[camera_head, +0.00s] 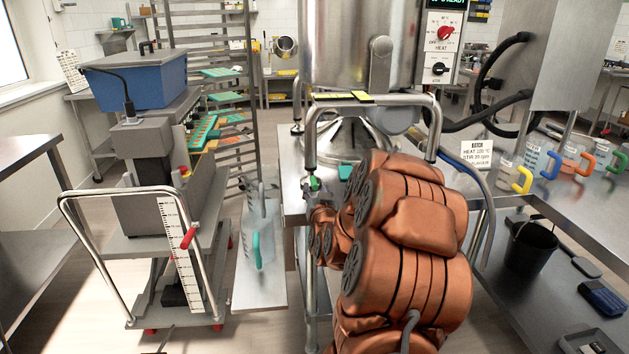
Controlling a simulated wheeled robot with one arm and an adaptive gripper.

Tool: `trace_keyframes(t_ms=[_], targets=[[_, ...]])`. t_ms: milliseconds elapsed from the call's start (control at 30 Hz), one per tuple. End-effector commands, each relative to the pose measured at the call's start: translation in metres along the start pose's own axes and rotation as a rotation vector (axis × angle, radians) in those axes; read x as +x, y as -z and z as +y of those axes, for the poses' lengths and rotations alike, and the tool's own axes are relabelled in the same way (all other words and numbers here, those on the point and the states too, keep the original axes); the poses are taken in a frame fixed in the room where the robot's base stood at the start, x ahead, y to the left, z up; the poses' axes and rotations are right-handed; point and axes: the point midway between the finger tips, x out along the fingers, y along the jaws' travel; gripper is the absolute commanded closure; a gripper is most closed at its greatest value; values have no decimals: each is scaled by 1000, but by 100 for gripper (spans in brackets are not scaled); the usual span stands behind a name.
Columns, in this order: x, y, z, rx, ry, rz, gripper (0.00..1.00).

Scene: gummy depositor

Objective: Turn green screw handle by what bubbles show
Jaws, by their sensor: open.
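A small bright green piece (314,184), which looks like the green screw handle, shows at the left front corner of the steel bench under the large vessel. My gripper (317,193) is at this green piece, its fingers small and partly hidden by my copper-coloured arm. It looks open, with the green piece at its tips. I cannot tell whether they touch. A darker green block (345,172) lies on the bench just right of it. No bubbles can be made out at this size.
A steel vessel (345,60) stands on the bench behind a tubular rail (437,120). A wheeled cart (130,250) with a blue hopper (140,78) stands left. Jugs (523,180) stand right.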

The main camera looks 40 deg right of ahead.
Motion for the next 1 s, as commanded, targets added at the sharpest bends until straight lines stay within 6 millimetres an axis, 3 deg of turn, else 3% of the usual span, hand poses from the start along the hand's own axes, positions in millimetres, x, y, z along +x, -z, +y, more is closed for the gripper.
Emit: trace_keyframes(t_ms=[300,733,1000], targets=[[31,0,0,-1,0,1,56],[38,0,0,-1,0,0,56],[37,0,0,-1,0,1,82]])
